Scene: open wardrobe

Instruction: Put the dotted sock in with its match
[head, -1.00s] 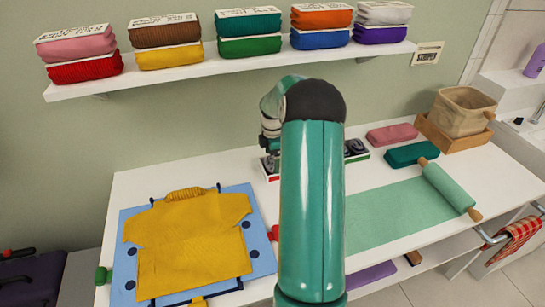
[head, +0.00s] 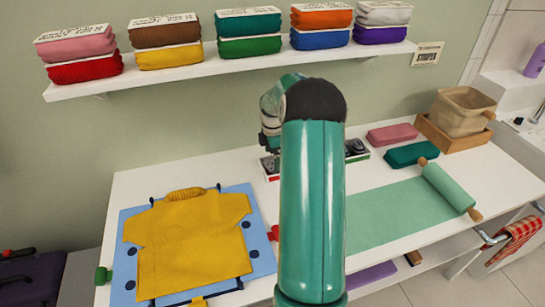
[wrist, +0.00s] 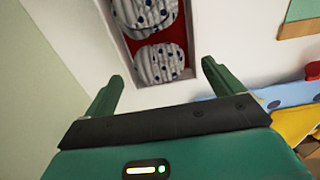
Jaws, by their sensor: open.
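In the wrist view, two rolled socks, pale grey with dark dots, lie one behind the other in a red-lined compartment (wrist: 142,42) of a tray. The farther dotted sock (wrist: 150,14) is cut by the top edge; the nearer dotted sock (wrist: 159,64) is in full view. My gripper (wrist: 160,84) is open and empty, its fingers apart on the near side of the socks. In the head view my arm hides the gripper's fingers and most of the tray. The tray's red-marked left end (head: 270,166) and its green right end (head: 357,151) show with dark items.
A yellow shirt (head: 190,245) lies on a blue dotted board left of the arm. A green mat (head: 400,210) with a roller (head: 448,187), pink and green folded bundles and a wooden box (head: 450,138) are to the right. A shelf (head: 225,70) of folded cloth hangs above.

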